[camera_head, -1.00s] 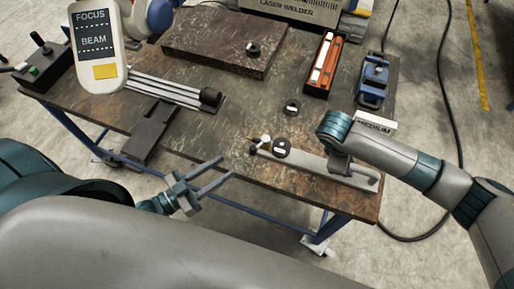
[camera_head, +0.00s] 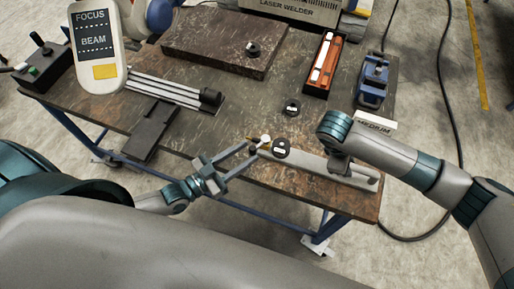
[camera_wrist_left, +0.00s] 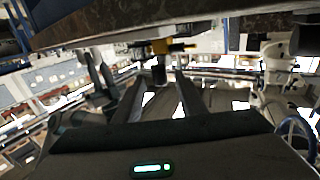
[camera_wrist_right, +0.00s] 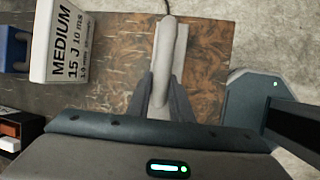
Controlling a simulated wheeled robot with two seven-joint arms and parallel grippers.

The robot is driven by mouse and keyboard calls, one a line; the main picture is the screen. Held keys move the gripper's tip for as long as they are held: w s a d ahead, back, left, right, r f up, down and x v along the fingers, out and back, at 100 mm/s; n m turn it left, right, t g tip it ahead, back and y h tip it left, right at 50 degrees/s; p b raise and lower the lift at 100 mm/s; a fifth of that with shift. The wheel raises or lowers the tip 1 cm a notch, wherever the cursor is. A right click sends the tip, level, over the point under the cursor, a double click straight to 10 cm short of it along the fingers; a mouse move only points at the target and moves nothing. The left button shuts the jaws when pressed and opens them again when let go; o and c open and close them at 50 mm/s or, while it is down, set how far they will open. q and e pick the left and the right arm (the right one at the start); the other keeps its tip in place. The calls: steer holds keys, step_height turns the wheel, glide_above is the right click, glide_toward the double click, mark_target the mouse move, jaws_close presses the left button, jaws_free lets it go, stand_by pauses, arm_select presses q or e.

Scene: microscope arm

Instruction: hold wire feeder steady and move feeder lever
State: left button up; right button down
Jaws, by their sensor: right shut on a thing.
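The wire feeder (camera_head: 312,163) is a long grey bar with a black round dial, lying along the table's front right edge. Its small white-knobbed lever (camera_head: 265,139) is at the left end. My right gripper (camera_head: 340,165) is shut on the grey bar; the right wrist view shows the bar (camera_wrist_right: 168,60) between its fingers. My left gripper (camera_head: 249,153) is open, its fingertips close to the lever end. I cannot tell whether they touch it. In the left wrist view a yellow and black part (camera_wrist_left: 159,47) shows just beyond the spread fingers (camera_wrist_left: 157,95).
A label block marked MEDIUM (camera_head: 375,124) stands just behind my right wrist. A blue vise (camera_head: 373,82), an orange-filled tray (camera_head: 324,65), a black round piece (camera_head: 291,107) and a dark plate (camera_head: 220,45) are further back.

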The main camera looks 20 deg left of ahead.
mark_target(250, 151)
arm_select(q)
steer(key=shift+x, duration=1.65)
steer(key=shift+c, duration=0.6)
